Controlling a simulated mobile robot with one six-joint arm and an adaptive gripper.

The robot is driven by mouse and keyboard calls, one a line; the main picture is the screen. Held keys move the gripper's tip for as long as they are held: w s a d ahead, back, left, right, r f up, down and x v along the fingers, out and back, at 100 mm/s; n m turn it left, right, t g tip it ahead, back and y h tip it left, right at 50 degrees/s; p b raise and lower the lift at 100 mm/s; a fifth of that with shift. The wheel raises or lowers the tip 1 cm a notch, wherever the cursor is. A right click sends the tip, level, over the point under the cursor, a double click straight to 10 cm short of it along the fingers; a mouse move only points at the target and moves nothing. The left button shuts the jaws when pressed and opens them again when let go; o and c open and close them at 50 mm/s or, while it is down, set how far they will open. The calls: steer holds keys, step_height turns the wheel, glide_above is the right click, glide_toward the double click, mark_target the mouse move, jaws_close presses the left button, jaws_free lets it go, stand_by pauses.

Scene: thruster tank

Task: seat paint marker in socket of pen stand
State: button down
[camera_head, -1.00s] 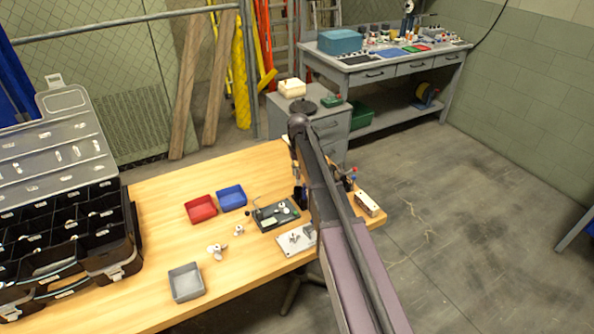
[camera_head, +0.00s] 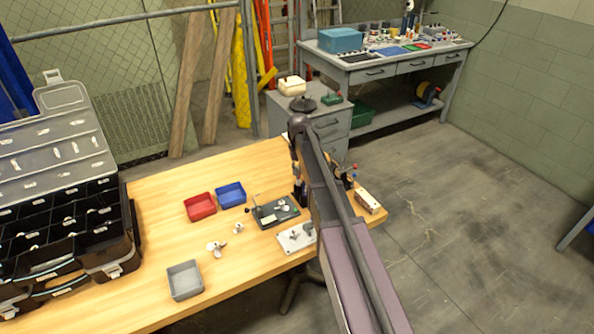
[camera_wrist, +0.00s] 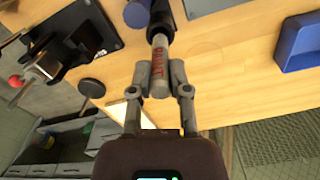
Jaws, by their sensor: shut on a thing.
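The paint marker (camera_wrist: 159,62) is a grey barrel with red lettering in the wrist view. My gripper (camera_wrist: 162,80) is shut on it, one finger on each side. The marker's far end meets a black part (camera_wrist: 161,18) at the top of the view. I cannot tell whether this is the marker's cap or part of the pen stand, so I cannot tell whether the marker is in a socket. A blue-grey round piece (camera_wrist: 137,13) is close beside the black part. In the head view my arm hides the gripper and marker.
A blue tray (camera_wrist: 300,42) is at the right of the wrist view; it also shows in the head view (camera_head: 230,195) beside a red tray (camera_head: 200,206). A clamp-like fixture with a red knob (camera_wrist: 15,80) is at left. Open wooden table lies around the grey tray (camera_head: 185,280).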

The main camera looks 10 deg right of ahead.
mark_target(298, 185)
steer(key=shift+f+b, duration=1.6)
steer(key=shift+f, duration=0.05)
stand_by(1.3)
steer(key=c, duration=0.5)
jaws_free()
steer(key=shift+r, duration=0.1)
steer(key=shift+r+p, duration=1.95)
steer(key=shift+p, duration=0.1)
steer(key=s+r+p, duration=0.1)
steer(key=s, duration=2.7)
steer(key=shift+s+a, duration=0.25)
steer(key=shift+s, duration=0.15)
steer(key=shift+r, duration=0.1)
